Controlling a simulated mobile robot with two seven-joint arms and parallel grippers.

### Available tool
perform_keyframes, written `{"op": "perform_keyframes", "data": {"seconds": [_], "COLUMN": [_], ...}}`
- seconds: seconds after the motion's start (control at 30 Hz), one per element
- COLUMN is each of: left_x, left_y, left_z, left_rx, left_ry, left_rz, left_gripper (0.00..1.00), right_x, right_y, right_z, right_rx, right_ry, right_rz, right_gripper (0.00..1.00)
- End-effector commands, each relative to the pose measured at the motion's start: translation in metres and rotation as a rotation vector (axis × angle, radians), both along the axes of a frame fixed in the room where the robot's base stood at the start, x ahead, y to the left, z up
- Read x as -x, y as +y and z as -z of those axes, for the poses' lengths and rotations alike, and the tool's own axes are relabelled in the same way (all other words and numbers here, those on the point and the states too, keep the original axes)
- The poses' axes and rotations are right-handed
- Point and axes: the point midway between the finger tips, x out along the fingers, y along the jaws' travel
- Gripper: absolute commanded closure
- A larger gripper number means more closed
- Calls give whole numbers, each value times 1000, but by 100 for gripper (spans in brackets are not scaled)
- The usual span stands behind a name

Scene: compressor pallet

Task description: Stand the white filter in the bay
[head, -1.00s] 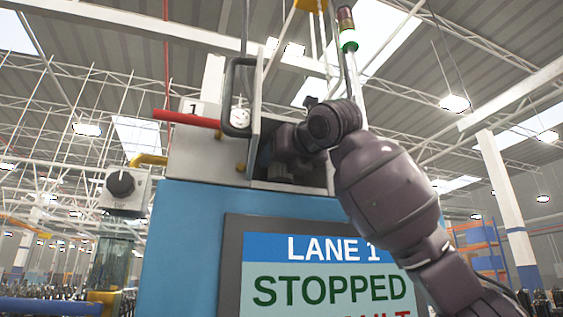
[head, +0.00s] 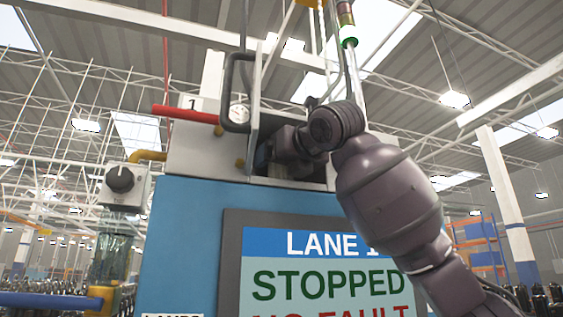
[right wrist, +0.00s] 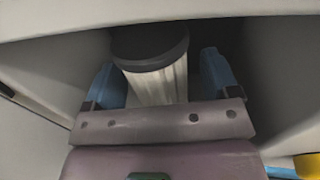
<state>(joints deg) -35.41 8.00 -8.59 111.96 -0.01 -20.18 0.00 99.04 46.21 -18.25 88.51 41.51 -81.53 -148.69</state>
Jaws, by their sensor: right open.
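The white filter (right wrist: 160,85) shows in the right wrist view as a pleated white cylinder with a dark cap. It appears to stand cap up inside the bay (right wrist: 275,60); its lower end is hidden behind my gripper's body. My right gripper (right wrist: 160,78) is open, with one blue finger on each side of the filter. I cannot tell whether either finger touches it. In the head view my right arm reaches into the bay opening (head: 318,172) on top of the blue cabinet, and the filter is hidden there. My left gripper is not in view.
An open door with a black handle (head: 231,95) stands left of the opening, close to my wrist. A red bar (head: 186,114) and a gauge (head: 239,109) are beside it. The cabinet screen (head: 320,278) reads LANE 1, STOPPED. A light tower (head: 348,42) rises behind.

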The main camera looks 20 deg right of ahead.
Motion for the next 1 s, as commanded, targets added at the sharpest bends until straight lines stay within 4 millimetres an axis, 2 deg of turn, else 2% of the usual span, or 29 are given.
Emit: {"op": "perform_keyframes", "data": {"seconds": [0.17, 0.5, 0.7, 1.0], "left_x": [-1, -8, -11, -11], "left_y": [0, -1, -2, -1], "left_z": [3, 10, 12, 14], "left_rx": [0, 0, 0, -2], "left_ry": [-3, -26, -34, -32], "left_rz": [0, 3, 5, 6], "left_gripper": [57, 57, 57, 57], "right_x": [13, 74, 103, 117], "right_y": [-3, -18, -24, -28], "right_z": [-2, -1, -2, -2], "right_rx": [0, 1, 1, 1], "right_ry": [-4, -4, -2, -1], "right_rz": [0, 1, 1, 0], "right_gripper": [19, 19, 19, 19]}}
